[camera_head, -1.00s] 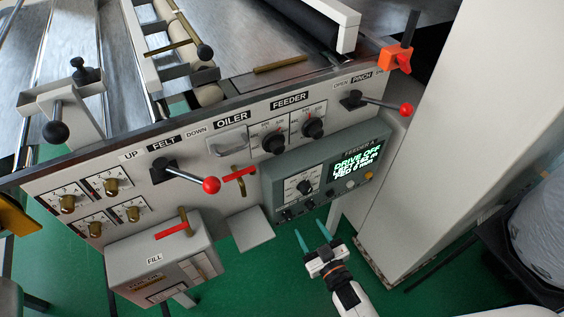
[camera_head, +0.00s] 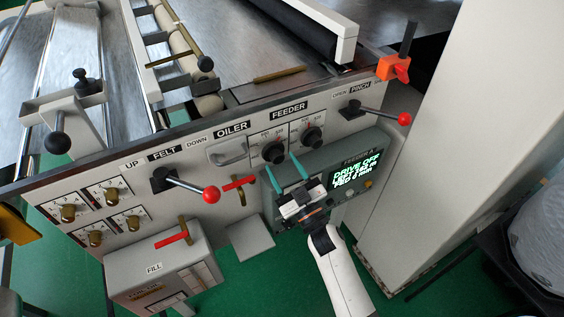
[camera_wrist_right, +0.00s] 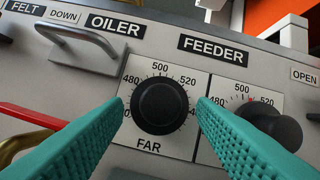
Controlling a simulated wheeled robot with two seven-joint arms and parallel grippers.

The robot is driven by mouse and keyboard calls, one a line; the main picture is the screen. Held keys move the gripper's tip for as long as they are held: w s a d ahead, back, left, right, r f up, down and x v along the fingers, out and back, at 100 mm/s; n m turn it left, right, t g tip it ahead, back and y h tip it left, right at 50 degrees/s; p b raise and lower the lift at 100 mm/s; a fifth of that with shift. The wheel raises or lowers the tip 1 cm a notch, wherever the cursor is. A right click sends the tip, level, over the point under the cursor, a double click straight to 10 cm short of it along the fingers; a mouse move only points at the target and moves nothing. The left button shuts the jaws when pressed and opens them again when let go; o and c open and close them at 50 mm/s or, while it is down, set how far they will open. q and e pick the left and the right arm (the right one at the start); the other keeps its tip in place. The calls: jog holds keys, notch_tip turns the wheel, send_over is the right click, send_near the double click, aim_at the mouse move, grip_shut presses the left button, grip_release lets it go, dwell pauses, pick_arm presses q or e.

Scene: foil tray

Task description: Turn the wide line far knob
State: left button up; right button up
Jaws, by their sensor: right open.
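The far knob (camera_head: 274,152) is a round black knob on a white dial plate under the FEEDER label. In the right wrist view, the far knob (camera_wrist_right: 160,105) sits above the word FAR, with a scale around 480 to 520; its pointer line cannot be made out. My right gripper (camera_head: 281,163) is open and empty, with its teal fingers reaching up toward the knob. In the right wrist view the fingers flank the knob left and right; whether they touch it cannot be told. My left gripper is not in view.
A second black knob (camera_head: 312,137) stands close on the right. A metal handle (camera_head: 228,152) is to the left under OILER. Red-ended levers (camera_head: 211,194) and (camera_head: 404,119) project from the panel. A grey display box (camera_head: 383,148) reading DRIVE OFF juts out below.

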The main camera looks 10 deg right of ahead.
jog(key=shift+w+a+r, duration=0.2)
jog(key=shift+w+r, duration=0.05)
jog(key=shift+w, duration=0.3)
jog(key=c, duration=1)
jog(key=shift+n, duration=0.3)
jog(key=n+g+y, duration=0.1)
jog(key=n, duration=0.2)
jog(key=n+g+y, duration=0.1)
jog(key=n, duration=0.2)
jog(key=shift+d+r+p, duration=0.1)
jog(key=shift+d+p, duration=0.1)
jog(key=shift+p, duration=0.2)
jog(key=n+g, duration=0.1)
jog(key=n, duration=0.2)
jog(key=n+g+y+p, duration=0.1)
jog(key=n, duration=0.2)
jog(key=shift+d+g+y, duration=0.1)
jog(key=shift+g+y, duration=0.2)
jog(key=shift+n+p, duration=0.3)
jog(key=shift+n, duration=0.1)
